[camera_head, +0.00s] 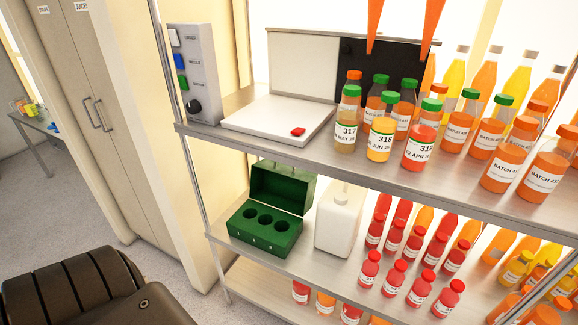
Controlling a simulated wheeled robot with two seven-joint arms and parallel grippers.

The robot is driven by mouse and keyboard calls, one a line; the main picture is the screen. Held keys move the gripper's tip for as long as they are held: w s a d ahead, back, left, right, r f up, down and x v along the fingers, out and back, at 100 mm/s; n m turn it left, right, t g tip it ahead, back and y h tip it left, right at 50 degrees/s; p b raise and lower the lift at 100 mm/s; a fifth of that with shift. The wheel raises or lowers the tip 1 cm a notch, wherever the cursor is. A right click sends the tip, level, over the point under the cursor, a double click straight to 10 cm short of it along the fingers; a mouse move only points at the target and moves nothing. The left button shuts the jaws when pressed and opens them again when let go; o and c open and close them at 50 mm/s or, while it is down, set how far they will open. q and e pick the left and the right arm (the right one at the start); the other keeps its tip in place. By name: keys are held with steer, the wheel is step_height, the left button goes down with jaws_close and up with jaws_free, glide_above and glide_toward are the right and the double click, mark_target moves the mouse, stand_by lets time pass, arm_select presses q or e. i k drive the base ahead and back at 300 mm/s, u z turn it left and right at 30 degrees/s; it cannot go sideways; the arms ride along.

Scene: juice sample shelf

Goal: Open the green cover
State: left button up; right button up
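Two green things could be the cover. A green box (264,236) with several round holes stands on the middle shelf, and its green lid (279,188) is raised at the back. A grey control panel (206,68) on the upper shelf at left carries a small green piece (183,83) below a blue piece (181,61) and a white piece (174,38). I cannot tell whether the small green piece is open or shut. I see no gripper that I can identify in this view.
A black knob (194,106) sits low on the panel. Labelled bottles (383,138) crowd the right; a white jug (340,221) stands near the green box. A dark ribbed object (70,288) fills the lower left.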

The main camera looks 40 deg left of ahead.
mark_target(290, 189)
steer(key=z, duration=2.8)
steer(key=k, duration=1.5)
steer(key=u, duration=1.95)
